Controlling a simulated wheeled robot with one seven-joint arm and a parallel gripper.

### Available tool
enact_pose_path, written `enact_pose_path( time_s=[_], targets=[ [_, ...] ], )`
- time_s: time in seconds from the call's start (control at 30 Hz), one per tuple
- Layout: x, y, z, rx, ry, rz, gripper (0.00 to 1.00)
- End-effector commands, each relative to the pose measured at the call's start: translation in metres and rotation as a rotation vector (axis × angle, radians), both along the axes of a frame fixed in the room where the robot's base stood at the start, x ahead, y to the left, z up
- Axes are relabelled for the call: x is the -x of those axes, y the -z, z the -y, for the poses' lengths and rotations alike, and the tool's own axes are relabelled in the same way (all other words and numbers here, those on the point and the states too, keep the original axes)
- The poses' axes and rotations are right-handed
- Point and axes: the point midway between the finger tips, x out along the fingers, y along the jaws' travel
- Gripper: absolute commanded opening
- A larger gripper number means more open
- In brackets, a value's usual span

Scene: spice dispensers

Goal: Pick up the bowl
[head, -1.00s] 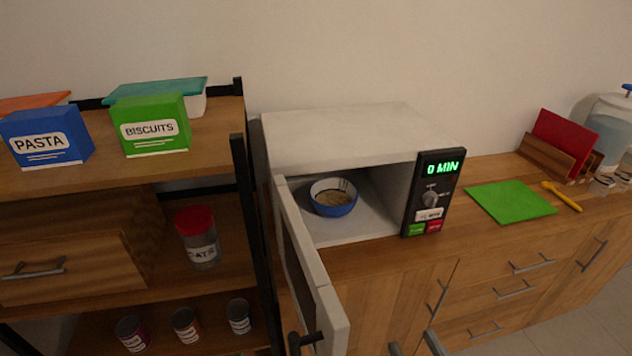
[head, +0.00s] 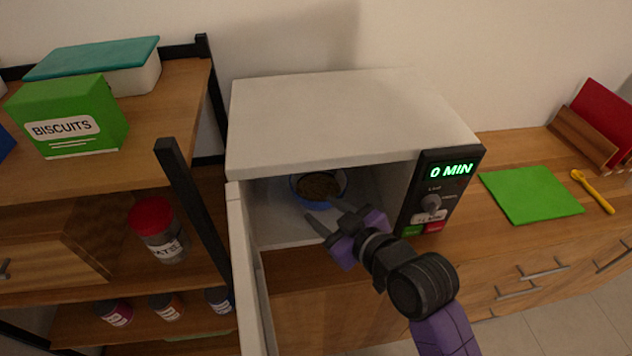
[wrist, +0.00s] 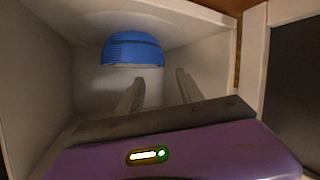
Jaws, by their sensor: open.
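The blue bowl (head: 319,188) with brownish contents sits upright inside the open microwave (head: 262,212). My gripper (head: 325,211) is open and empty at the microwave's mouth, its fingers pointing inward, just in front of the bowl. In the wrist view the bowl (wrist: 132,48) appears upside down, beyond the fingertips and offset to the left of the gap between the fingers (wrist: 160,77). The fingers look apart from the bowl. My gripper hides part of the microwave floor in the head view.
The microwave door (head: 248,270) stands open on the left. The control panel (head: 438,192) reads 0 MIN and borders the opening on the right. A shelf with a green biscuits box (head: 70,118) is at left. A green board (head: 530,194) lies on the counter at right.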

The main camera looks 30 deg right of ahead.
Motion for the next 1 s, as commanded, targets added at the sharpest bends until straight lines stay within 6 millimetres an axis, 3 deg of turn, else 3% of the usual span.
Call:
enact_pose_path(
  time_s=[0.4, 0.67, 1.0],
  targets=[
    [-0.047, 0.021, -0.006, 0.012, -0.007, -0.006, 0.44],
    [-0.065, 0.028, -0.008, 0.012, -0.006, -0.005, 0.44],
    [-0.107, 0.044, -0.013, 0.013, -0.006, -0.005, 0.44]
  ],
)
